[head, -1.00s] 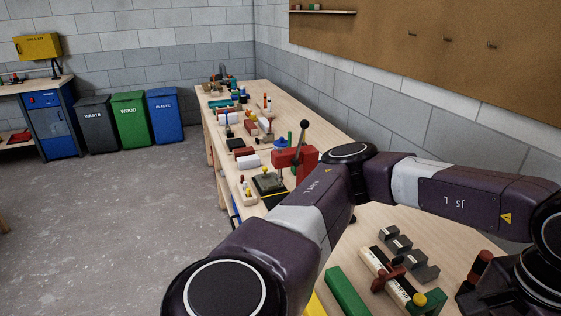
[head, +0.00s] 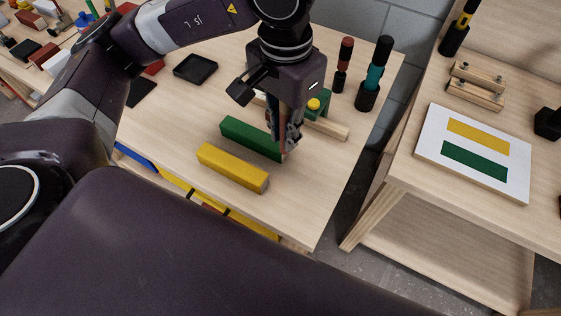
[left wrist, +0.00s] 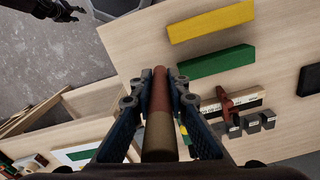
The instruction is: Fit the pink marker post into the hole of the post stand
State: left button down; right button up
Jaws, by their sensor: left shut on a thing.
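My left gripper (head: 284,140) is above the bench, pointing down beside the green batten. I see no clearly pink post, so I cannot tell whether this is the marker post. A black block with a knob (head: 548,122) stands at the right edge; whether it is the post stand, or has a hole, is unclear. A black gripper, probably my right one (left wrist: 62,10), shows at the top left of the wrist view; its opening is unclear.
A green batten (head: 250,138) and a yellow batten (head: 232,168) lie near the front edge. Dark-based posts, one red (head: 343,65) and one teal (head: 375,78), stand at the back. Across a gap, the right bench bears a white card (head: 475,150) with yellow and green bars.

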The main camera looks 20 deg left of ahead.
pick_arm(q)
notch_tip(320, 180, down, 13)
jog(key=shift+p, duration=1.05)
jog(key=shift+f, duration=0.45)
pick_arm(e)
jog(key=shift+a+r, duration=0.3)
jog(key=shift+r, duration=0.3)
jog(key=shift+a+r, duration=0.3)
jog(key=shift+r, duration=0.3)
jog(key=shift+d, duration=0.1)
pick_arm(q)
jog(key=shift+f+b, duration=0.15)
jog(key=shift+b, duration=0.15)
jog(key=c, duration=1.9)
grip_release()
pick_arm(e)
jog(key=shift+d+f, duration=0.1)
jog(key=shift+f, duration=0.1)
